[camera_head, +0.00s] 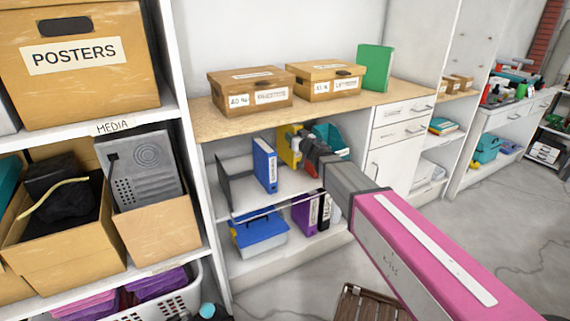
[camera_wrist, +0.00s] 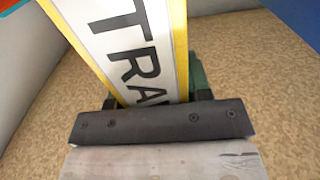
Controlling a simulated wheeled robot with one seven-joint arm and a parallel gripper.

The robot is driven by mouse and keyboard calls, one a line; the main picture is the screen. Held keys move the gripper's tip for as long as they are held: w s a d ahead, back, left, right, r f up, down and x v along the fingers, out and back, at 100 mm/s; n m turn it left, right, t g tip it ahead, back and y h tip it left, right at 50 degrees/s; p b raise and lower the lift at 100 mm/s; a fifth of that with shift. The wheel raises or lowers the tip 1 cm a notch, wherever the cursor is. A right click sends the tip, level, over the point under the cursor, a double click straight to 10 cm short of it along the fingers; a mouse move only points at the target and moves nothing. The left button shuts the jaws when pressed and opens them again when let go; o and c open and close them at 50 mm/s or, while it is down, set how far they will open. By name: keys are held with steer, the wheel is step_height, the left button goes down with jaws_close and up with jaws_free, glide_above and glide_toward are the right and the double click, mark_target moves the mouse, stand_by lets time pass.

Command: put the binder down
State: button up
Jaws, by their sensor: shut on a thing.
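A yellow binder (camera_head: 287,146) stands in the upper open compartment of the low cabinet, just right of a blue binder (camera_head: 265,165). My gripper (camera_head: 304,146) reaches in from the front right and is shut on the yellow binder. In the wrist view, the binder's white spine label (camera_wrist: 135,45) with black letters fills the upper middle, above my gripper's dark bar (camera_wrist: 160,122). The binder looks roughly upright. Its lower end is hidden, so I cannot tell whether it touches the shelf.
A teal bin (camera_head: 330,138) stands right of the yellow binder, partly behind my gripper. The worktop (camera_head: 215,124) above holds two cardboard boxes (camera_head: 250,91) (camera_head: 325,81) and a green binder (camera_head: 376,68). A blue toolbox (camera_head: 259,235) and a purple binder (camera_head: 304,214) stand on the lower level.

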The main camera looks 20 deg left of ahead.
steer(key=shift+f, duration=4.15)
steer(key=o, duration=1.2)
steer(key=shift+c, duration=0.2)
